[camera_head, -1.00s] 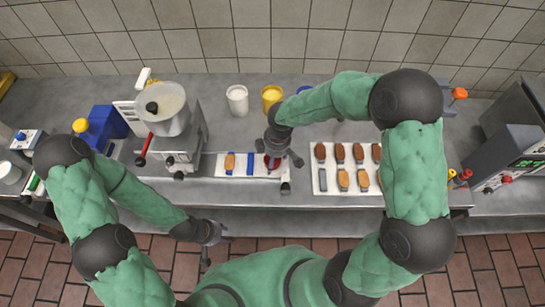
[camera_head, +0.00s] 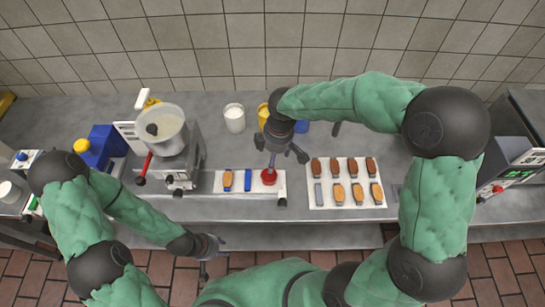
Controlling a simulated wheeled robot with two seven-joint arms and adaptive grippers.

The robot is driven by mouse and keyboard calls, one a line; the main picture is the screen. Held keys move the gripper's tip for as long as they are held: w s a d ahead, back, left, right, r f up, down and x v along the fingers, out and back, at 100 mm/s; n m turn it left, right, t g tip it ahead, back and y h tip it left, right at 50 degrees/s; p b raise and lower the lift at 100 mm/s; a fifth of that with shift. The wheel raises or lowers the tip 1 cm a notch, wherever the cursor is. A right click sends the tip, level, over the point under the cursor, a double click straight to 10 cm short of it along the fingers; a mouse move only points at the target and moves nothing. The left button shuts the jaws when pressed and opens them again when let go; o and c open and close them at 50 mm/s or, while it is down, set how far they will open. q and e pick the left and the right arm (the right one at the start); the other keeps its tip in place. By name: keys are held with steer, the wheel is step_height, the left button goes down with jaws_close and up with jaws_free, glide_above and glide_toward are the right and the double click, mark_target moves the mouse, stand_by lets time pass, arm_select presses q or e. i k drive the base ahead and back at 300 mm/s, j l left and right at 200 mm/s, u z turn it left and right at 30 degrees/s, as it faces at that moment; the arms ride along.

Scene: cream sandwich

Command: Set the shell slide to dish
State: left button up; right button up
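My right gripper (camera_head: 281,150) hangs over the back right end of a white panel (camera_head: 224,189). Its dark fingers look spread. A round red piece (camera_head: 269,177) sits on that panel just below the gripper; a thin greyish part reaches down to it, and I cannot tell whether they touch. An orange-brown piece (camera_head: 227,180) and a blue bar (camera_head: 248,180) lie to its left. I cannot tell which of these is the shell slide, nor its setting. My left gripper (camera_head: 212,246) is empty, its fingers apart, in front of the counter.
A white tray (camera_head: 313,201) with rows of brown and tan pieces lies to the right. A white cup (camera_head: 234,118) and a yellow cup (camera_head: 263,117) stand behind. The counter's front edge is clear.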

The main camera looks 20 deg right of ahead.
mark_target(247, 182)
steer(key=k+j, duration=0.1)
steer(key=k, duration=0.8)
